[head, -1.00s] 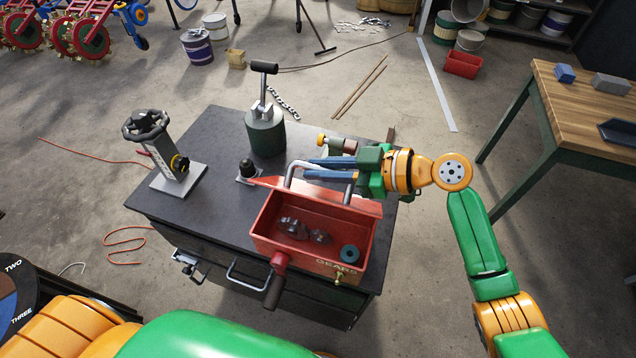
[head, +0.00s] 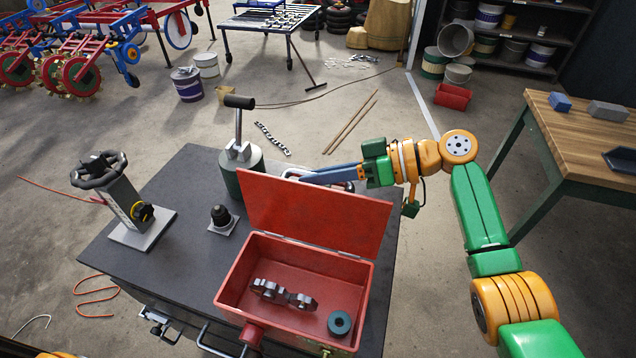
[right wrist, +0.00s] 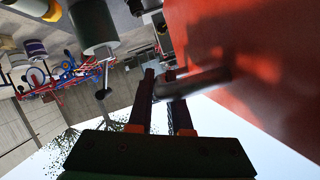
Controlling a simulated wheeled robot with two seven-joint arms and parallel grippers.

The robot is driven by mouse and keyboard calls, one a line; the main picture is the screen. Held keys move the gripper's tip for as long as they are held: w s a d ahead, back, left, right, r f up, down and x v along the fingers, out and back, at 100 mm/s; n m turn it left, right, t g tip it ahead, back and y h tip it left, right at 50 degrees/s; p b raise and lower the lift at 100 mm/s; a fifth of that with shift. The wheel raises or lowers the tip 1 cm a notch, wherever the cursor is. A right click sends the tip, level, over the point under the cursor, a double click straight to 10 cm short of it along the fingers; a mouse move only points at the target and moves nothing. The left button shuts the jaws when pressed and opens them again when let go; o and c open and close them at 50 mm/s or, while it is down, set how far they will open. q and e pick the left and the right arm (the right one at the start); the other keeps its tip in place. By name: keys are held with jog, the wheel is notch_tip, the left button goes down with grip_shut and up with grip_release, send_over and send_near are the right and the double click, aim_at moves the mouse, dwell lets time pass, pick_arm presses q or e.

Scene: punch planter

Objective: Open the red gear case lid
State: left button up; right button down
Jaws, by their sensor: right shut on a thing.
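The red gear case (head: 292,340) stands on the dark cabinet top with its inside in view. Dark gears (head: 283,293) and a teal ring (head: 340,323) lie inside. Its red lid (head: 312,215) stands raised at the far edge, inner face toward me. My right gripper (head: 312,177) is behind the lid and partly hidden by it. In the right wrist view the fingers (right wrist: 166,92) are shut on the lid's grey handle (right wrist: 205,80), with the lid's red outer face (right wrist: 255,60) close beside. My left gripper is not in view.
A green cylinder with a lever (head: 240,165) stands just left of the lid. A handwheel stand (head: 130,205) and a small dark knob (head: 221,215) are further left on the cabinet top (head: 165,265). A wooden workbench (head: 590,140) is at the right.

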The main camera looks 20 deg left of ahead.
jog(key=shift+w+f, duration=0.3)
dwell(0.4)
jog(key=c, duration=0.8)
grip_release()
jog(key=shift+w+a, duration=0.1)
jog(key=shift+w, duration=0.05)
jog(key=shift+c, duration=0.2)
jog(key=shift+b, duration=0.3)
jog(key=s+b+v, duration=0.1)
jog(key=b+v, duration=0.1)
jog(key=v, duration=0.5)
jog(key=shift+w, duration=0.55)
